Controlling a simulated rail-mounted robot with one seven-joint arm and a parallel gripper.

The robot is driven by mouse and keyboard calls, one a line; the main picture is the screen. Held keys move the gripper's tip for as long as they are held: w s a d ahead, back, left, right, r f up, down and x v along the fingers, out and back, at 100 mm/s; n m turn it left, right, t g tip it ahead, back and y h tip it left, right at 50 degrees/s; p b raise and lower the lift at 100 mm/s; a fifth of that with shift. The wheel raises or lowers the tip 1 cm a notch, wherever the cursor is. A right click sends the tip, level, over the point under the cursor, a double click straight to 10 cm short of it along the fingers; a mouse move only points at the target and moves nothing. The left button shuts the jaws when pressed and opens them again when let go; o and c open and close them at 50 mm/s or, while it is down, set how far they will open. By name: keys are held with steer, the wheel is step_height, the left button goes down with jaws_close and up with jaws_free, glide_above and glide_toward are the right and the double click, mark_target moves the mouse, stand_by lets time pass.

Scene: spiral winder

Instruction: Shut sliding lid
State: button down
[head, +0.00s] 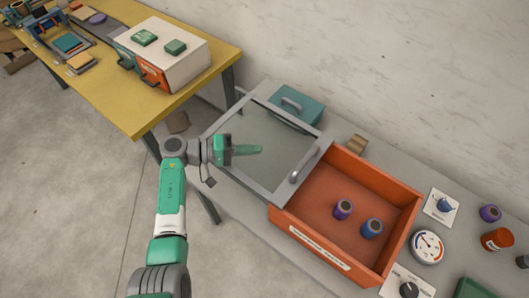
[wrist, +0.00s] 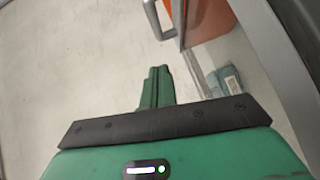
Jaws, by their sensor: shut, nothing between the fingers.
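The sliding lid (head: 262,145) is a clear pane in a grey frame, with a grey bar handle (head: 305,164) at its right end. It lies to the left of the orange box (head: 385,225), whose top is open. My gripper (head: 261,150) is shut and empty, with its fingers pointing right over the pane, left of the handle. I cannot tell its height above the pane. In the wrist view, the closed fingers (wrist: 157,82) show below an orange surface (wrist: 207,18) and a grey bar.
A purple spool (head: 343,209) and a blue spool (head: 372,228) stand inside the box. A teal box with a handle (head: 297,105) sits behind the lid. A dial gauge (head: 428,247) and knobs lie right of the box. A yellow table (head: 110,92) stands at upper left.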

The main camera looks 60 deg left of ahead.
glide_above(288, 167)
steer(key=s+a, duration=0.2)
steer(key=a, duration=0.2)
steer(key=shift+w+d+f+b, duration=0.1)
steer(key=shift+d+f+b, duration=0.2)
steer(key=shift+f, duration=0.25)
steer(key=shift+w+d+f+p, duration=0.1)
steer(key=shift+w+d, duration=0.2)
steer(key=shift+d, duration=0.3)
steer(key=shift+w+d+f+p, duration=0.15)
steer(key=shift+w+d, duration=0.2)
steer(key=shift+d, duration=0.2)
steer(key=shift+w+d+f+p, duration=0.1)
steer(key=shift+w+d, duration=0.2)
steer(key=shift+d, duration=0.3)
